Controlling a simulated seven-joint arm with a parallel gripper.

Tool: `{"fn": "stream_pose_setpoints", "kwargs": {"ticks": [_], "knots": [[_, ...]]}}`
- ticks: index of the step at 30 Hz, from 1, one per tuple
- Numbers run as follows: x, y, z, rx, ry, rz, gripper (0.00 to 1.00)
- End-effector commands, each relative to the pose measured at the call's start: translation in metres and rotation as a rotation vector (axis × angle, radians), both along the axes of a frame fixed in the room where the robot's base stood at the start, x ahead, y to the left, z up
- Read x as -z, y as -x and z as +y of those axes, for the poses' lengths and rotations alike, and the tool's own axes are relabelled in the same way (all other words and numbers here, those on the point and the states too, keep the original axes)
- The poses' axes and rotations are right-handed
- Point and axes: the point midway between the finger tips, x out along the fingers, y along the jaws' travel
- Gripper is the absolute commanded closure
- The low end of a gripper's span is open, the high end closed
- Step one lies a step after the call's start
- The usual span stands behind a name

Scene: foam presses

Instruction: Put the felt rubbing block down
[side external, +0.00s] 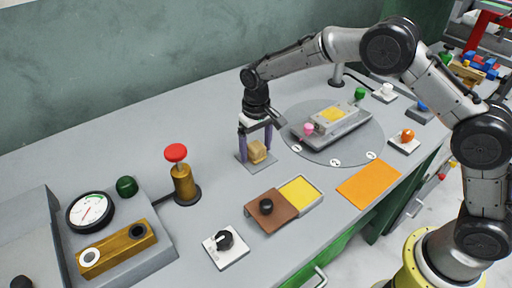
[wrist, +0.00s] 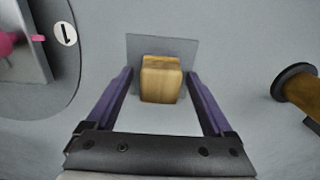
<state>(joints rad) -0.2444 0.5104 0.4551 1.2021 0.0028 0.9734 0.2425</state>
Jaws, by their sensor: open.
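The felt rubbing block (side external: 257,151), a small tan wooden block, rests on a grey square pad (side external: 242,158) on the bench. In the wrist view the block (wrist: 161,80) stands over the front part of the grey pad (wrist: 185,47). My gripper (side external: 256,155) is open, with its purple fingers on either side of the block. The wrist view shows clear gaps between both fingers and the block, so my gripper (wrist: 160,75) touches neither side of it. The block's underside is hidden.
A round grey turntable (side external: 333,148) carries a metal press with pink and green knobs. A brass post with a red knob (side external: 176,153) stands left. A brown lid (side external: 269,210) and yellow pad (side external: 300,191) lie in front, beside an orange sheet (side external: 368,184). The bench's back left is clear.

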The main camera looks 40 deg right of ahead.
Motion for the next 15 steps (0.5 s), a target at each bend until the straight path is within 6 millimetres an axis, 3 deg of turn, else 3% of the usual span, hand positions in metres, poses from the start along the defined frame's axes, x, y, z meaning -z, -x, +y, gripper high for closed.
{"fn": "stream_pose_setpoints", "kwargs": {"ticks": [7, 15], "knots": [[-0.019, -0.001, 0.000, 0.000, -0.001, -0.004, 0.14], [-0.075, -0.001, 0.000, 0.000, -0.001, -0.005, 0.14]]}}
